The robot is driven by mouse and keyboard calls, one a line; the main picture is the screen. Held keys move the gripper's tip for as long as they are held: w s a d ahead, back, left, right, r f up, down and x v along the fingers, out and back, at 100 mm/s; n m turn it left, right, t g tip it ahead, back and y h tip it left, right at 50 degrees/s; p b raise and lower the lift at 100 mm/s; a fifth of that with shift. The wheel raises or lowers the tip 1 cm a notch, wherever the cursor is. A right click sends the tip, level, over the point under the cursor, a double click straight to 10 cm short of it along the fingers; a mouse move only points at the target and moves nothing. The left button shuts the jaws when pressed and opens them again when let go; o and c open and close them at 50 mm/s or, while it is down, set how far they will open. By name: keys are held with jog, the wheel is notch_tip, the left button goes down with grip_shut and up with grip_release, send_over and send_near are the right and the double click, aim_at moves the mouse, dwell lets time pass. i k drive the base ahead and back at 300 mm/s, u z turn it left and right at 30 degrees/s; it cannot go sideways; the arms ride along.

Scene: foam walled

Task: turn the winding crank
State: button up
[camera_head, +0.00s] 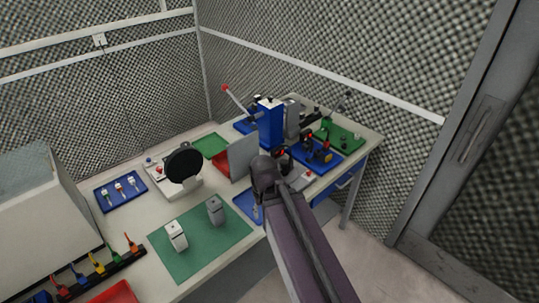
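My arm reaches up from the bottom of the picture over the bench. My gripper (278,160) is at its far end, small and largely hidden by the arm's own links, so its fingers do not show clearly. Behind it stands a blue arbor press (270,125) with a long, red-tipped lever (238,101). To its right is a grey and black machine (294,117) with a thin dark rod ending in a knob (348,95). This may be the winding crank, but I cannot tell for sure. I see no clear contact between my gripper and it.
The bench (207,263) carries a green mat (228,237) with two grey blocks, a black round disc (185,165) on a stand, and a blue tray (121,192). Another blue tray (338,158) holds dark and orange parts. Floor is clear at right, beside the foam wall.

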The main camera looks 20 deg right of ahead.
aim_at(290, 175)
jog(key=u, duration=0.45)
jog(key=k, duration=1.25)
jog(key=z, duration=0.6)
jog(key=i, duration=1)
